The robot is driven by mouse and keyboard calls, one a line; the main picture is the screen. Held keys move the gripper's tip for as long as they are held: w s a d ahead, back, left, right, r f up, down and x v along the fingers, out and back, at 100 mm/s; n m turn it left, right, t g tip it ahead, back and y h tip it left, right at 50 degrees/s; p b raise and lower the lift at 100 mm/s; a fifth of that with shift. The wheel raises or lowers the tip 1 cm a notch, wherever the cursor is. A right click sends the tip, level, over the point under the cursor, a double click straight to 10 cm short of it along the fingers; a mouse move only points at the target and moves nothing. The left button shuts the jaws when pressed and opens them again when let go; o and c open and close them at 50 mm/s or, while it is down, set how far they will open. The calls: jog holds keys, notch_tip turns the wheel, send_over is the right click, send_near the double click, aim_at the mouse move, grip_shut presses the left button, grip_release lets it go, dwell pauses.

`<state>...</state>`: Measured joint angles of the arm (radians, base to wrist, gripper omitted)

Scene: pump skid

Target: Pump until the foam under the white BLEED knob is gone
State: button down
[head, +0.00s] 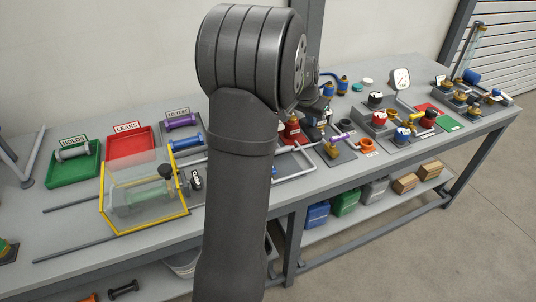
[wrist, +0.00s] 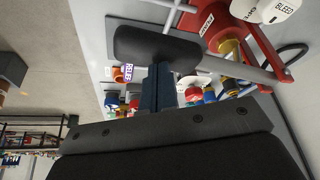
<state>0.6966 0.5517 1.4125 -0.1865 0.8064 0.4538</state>
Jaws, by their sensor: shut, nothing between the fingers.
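I cannot make out any foam under the knob. A black rounded grip (wrist: 140,44) on a grey rod lies across the upper middle of the wrist view; it looks like the pump handle. My gripper (wrist: 159,72) is shut and empty, its fingertips close to this grip; I cannot tell whether they touch. In the head view a red part (head: 292,131) shows just right of my arm, which hides much around it.
A clear box with a yellow frame (head: 183,190), a green tray (head: 60,182) and a red tray (head: 147,137) are left of my arm. A gauge (head: 401,77), valves and coloured knobs fill the bench at right. An orange ring (head: 368,146) lies near the front edge.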

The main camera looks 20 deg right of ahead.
notch_tip(320, 180, up, 9)
jog(key=shift+f, duration=0.2)
dwell(0.5)
jog(key=shift+r, duration=0.1)
dwell(0.5)
notch_tip(320, 180, up, 5)
jog(key=shift+f, duration=0.1)
dwell(0.4)
notch_tip(320, 180, down, 6)
jog(key=shift+r, duration=0.1)
dwell(0.5)
